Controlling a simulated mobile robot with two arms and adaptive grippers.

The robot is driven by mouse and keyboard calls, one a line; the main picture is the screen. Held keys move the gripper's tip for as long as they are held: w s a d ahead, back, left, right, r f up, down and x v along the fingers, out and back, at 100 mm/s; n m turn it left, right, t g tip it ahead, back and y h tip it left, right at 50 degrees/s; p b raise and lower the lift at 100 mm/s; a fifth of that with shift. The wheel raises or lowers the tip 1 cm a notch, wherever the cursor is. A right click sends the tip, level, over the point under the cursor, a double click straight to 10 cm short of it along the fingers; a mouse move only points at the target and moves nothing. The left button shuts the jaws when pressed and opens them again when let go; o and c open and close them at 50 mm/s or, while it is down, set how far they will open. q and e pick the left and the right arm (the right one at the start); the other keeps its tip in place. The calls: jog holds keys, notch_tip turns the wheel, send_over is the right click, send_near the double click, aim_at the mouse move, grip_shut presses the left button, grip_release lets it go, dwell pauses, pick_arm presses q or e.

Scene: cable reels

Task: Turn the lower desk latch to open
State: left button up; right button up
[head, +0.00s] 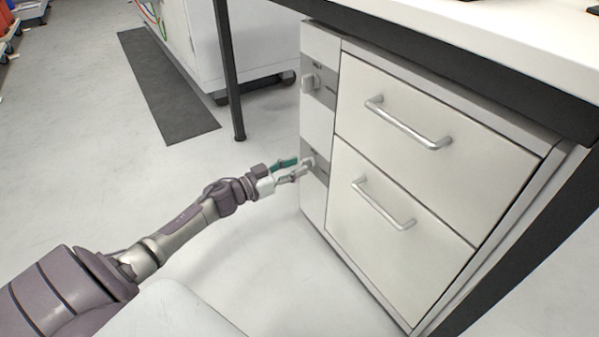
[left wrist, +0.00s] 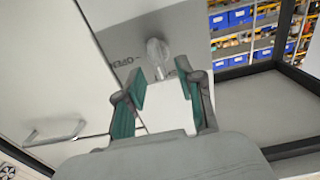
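The lower desk latch (head: 309,162) is a pale knob on a grey plate, low on the narrow strip left of the drawers. My left gripper (head: 297,167) reaches it from the left, its fingers apart. In the left wrist view the knob (left wrist: 157,52) stands just beyond the gap between the green-padded fingertips of my left gripper (left wrist: 161,82). The word OPEN is readable left of the knob; other lettering to its right is partly hidden by a finger. I cannot tell whether the fingers touch the knob. My right gripper is not in view.
The upper latch (head: 309,81) sits higher on the same strip. The cabinet has an upper drawer handle (head: 408,124) and a lower drawer handle (head: 383,205). The desk top (head: 480,35) overhangs it. A dark desk leg (head: 229,75) stands behind my gripper.

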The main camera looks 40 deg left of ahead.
pick_arm(q)
jog(key=shift+x, duration=0.9)
grip_shut()
